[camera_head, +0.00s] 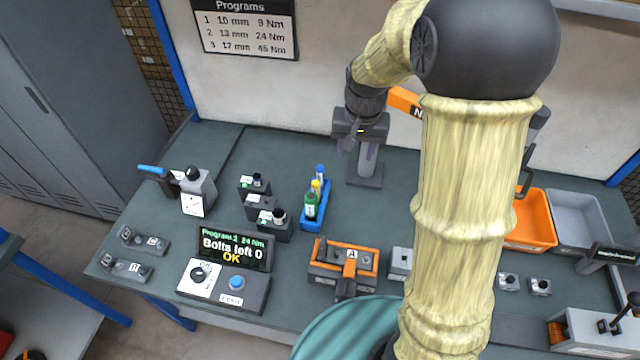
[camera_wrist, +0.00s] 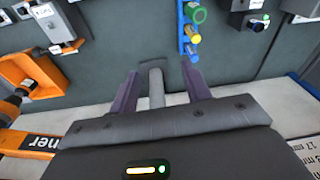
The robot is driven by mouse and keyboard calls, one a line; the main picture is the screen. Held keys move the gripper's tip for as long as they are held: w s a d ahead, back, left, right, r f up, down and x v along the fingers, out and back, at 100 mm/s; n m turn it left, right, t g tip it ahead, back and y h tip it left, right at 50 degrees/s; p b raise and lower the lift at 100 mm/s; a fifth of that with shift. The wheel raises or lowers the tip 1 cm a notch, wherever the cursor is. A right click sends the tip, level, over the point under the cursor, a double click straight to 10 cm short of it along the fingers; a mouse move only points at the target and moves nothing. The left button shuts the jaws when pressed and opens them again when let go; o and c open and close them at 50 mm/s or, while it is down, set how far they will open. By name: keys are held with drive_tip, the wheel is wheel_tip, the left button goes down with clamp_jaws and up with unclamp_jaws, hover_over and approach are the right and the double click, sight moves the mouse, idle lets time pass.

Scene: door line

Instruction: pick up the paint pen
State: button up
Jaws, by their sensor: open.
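A blue rack (camera_head: 314,214) stands on the bench near the middle and holds pens with green (camera_head: 310,206), yellow (camera_head: 316,186) and blue (camera_head: 320,171) tops. I cannot tell which is the paint pen. In the wrist view the rack (camera_wrist: 181,32) is at the top, right of centre, with the green (camera_wrist: 197,14), yellow (camera_wrist: 194,34) and blue (camera_wrist: 191,49) tops in a row. My gripper (camera_head: 347,143) is above the back of the bench, behind and right of the rack. In the wrist view its jaws (camera_wrist: 160,80) are open, apart from the pens.
A grey post (camera_head: 367,160) on a base stands close to my gripper and shows between the jaws in the wrist view (camera_wrist: 156,88). Dark blocks (camera_head: 258,205) stand left of the rack; an orange fixture (camera_head: 343,263) is in front.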

sight(320, 176)
drive_tip(key=w+a+f+m+b, duration=0.1)
drive_tip(key=w+a+f+b, duration=0.2)
drive_tip(key=w, duration=0.3)
drive_tip(key=w+a+f+m+g+b, duration=0.1)
drive_tip(key=w+a+f+b, duration=0.2)
drive_tip(key=w, duration=0.4)
drive_tip(key=shift+w+f+m, duration=0.2)
drive_tip(key=shift+f+m, duration=0.2)
drive_tip(key=shift+f, duration=0.4)
wheel_tip(320, 176, down, 12)
drive_tip(key=shift+f+p, duration=0.1)
drive_tip(key=shift+p, duration=0.85)
drive_tip(key=shift+w+a+f+p, duration=0.15)
drive_tip(key=shift+f+p, duration=0.35)
drive_tip(key=shift+f, duration=0.8)
drive_tip(key=shift+a+f+p, duration=0.2)
drive_tip(key=shift+f+p, duration=0.25)
drive_tip(key=shift+f, duration=0.85)
